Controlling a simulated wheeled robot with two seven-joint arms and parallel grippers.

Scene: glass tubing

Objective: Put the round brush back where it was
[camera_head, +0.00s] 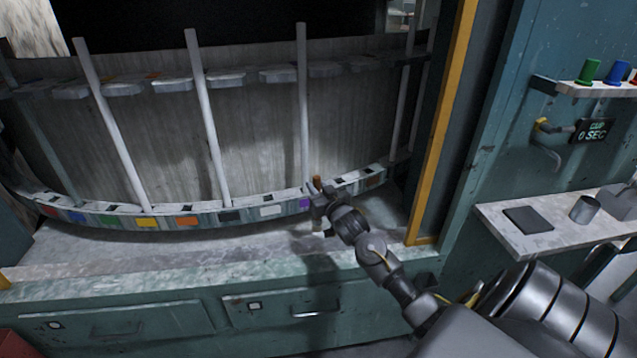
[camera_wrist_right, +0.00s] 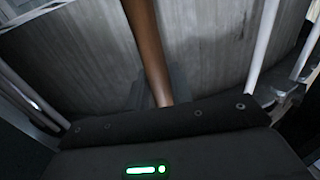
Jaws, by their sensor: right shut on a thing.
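My right gripper (camera_head: 322,207) is shut on a brown rod (camera_wrist_right: 149,50), which looks like the handle of the round brush. In the head view its brown tip (camera_head: 317,183) sticks up just above my gripper. No bristles can be made out, and the lower part is hidden by the gripper. The gripper is at the front of the curved rack (camera_head: 208,219), beside the purple tag (camera_head: 305,203). I cannot tell whether the brush touches the rack. My left gripper is not in view.
White tubes (camera_head: 211,130) stand upright in the rack, one (camera_head: 303,100) close behind my right gripper. A yellow-edged post (camera_head: 443,120) rises to the right. A side shelf (camera_head: 550,245) holds a grey cup (camera_head: 585,208) and a dark pad (camera_head: 528,220). The counter before the rack is clear.

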